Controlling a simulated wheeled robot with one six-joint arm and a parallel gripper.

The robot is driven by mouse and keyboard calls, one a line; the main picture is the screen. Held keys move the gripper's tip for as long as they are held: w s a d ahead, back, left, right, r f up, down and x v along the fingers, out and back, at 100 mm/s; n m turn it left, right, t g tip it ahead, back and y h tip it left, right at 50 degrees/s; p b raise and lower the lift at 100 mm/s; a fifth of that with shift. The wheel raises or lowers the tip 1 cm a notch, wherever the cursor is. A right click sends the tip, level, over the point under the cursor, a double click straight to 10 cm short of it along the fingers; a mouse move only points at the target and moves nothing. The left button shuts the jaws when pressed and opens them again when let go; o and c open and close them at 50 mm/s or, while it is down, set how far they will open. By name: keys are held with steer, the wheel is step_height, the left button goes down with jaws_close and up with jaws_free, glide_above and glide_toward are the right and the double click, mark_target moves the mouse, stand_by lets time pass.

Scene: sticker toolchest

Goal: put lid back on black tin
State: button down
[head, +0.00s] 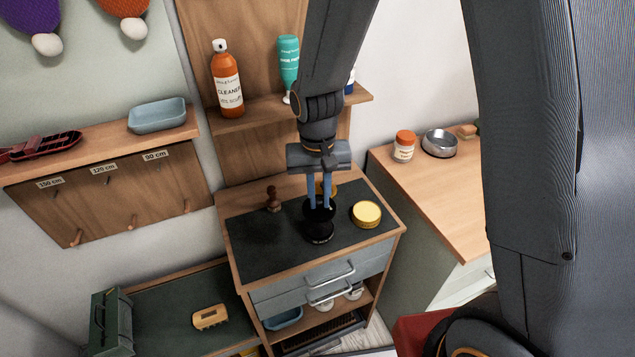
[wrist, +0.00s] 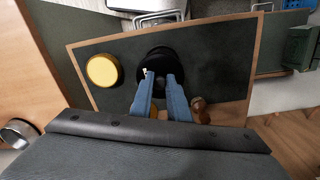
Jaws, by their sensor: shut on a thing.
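The black tin (head: 319,236) stands upright on the dark mat of the tool chest top, with small lettering on its front. In the wrist view, the black tin (wrist: 160,54) shows just past my fingertips. My gripper (head: 319,206) points down over it with two blue fingers, and is shut on a dark piece that looks like the black lid (head: 311,213). In the wrist view, my gripper (wrist: 160,80) covers part of the tin. I cannot tell whether the lid touches the tin's rim.
A yellow-lidded tin (head: 367,213) stands to the right; another yellow item (head: 327,188) is partly hidden behind my fingers. A wooden stamp (head: 272,199) stands left. A shelf with an orange cleaner bottle (head: 228,82) is behind. The mat's left part (head: 255,245) is free.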

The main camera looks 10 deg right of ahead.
mark_target(319, 208)
steer(key=shift+a+f+b, duration=0.15)
steer(key=shift+f+b, duration=1.75)
steer(key=shift+f, duration=0.25)
steer(key=shift+s+f+b, duration=0.1)
steer(key=shift+f+b, duration=0.35)
steer(key=shift+f, duration=0.6)
steer(key=shift+p, duration=0.45)
steer(key=shift+f+p, duration=0.15)
steer(key=shift+p, duration=0.15)
stand_by(0.5)
steer(key=c, duration=1.2)
jaws_free()
steer(key=shift+o, duration=0.2)
